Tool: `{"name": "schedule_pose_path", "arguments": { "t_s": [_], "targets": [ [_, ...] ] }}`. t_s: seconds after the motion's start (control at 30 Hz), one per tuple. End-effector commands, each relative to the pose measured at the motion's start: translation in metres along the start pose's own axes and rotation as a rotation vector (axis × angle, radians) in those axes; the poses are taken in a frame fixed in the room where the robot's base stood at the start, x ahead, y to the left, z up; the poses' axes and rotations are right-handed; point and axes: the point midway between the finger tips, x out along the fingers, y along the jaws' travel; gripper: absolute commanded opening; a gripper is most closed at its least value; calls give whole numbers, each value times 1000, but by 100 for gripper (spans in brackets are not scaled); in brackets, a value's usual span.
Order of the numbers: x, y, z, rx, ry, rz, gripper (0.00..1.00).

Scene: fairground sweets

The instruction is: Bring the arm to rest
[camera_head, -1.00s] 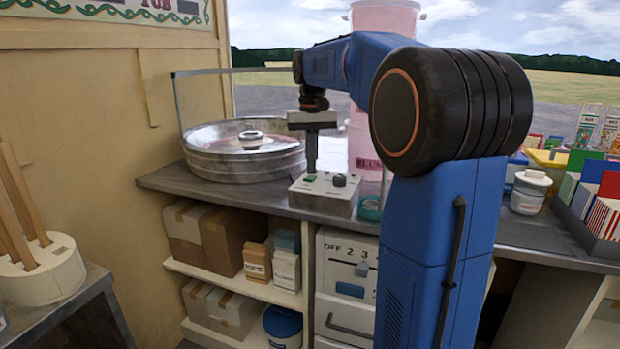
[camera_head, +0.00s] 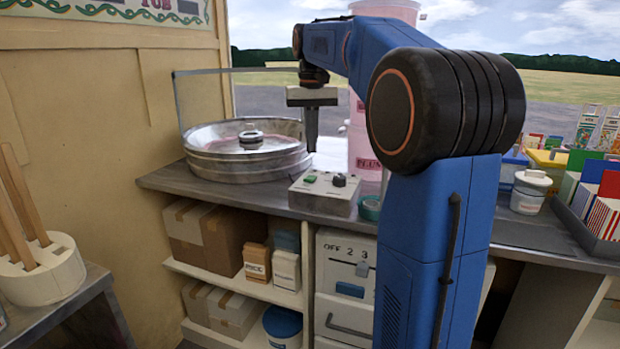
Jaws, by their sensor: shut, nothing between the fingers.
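My gripper (camera_head: 312,148) points straight down at the end of my blue arm. Its fingers are together and hold nothing. The fingertips hang in the air above and behind the control box (camera_head: 322,203), apart from it. The box is grey with a green button (camera_head: 310,179) and a dark knob (camera_head: 339,180) on top. My upper arm reaches back over the counter (camera_head: 170,180) and hides part of the pink tub behind it.
A round metal candyfloss pan (camera_head: 247,165) stands left of the gripper, with a clear screen behind it. Pink tubs (camera_head: 362,150) stand behind my arm. A lidded white jar (camera_head: 528,194) and a tray of bright packets (camera_head: 604,220) are at right. A stick holder (camera_head: 42,272) is at left.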

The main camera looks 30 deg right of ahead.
Motion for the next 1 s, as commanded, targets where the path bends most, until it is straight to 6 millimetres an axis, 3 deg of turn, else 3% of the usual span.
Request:
{"name": "schedule_pose_path", "arguments": {
  "t_s": [0.57,0.77,1.0],
  "targets": [
    [0,-1,4,-3,2,0,0],
    [9,-13,39,-41,42,-4,0],
    [38,-29,107,-114,118,-14,0]
  ]
}}
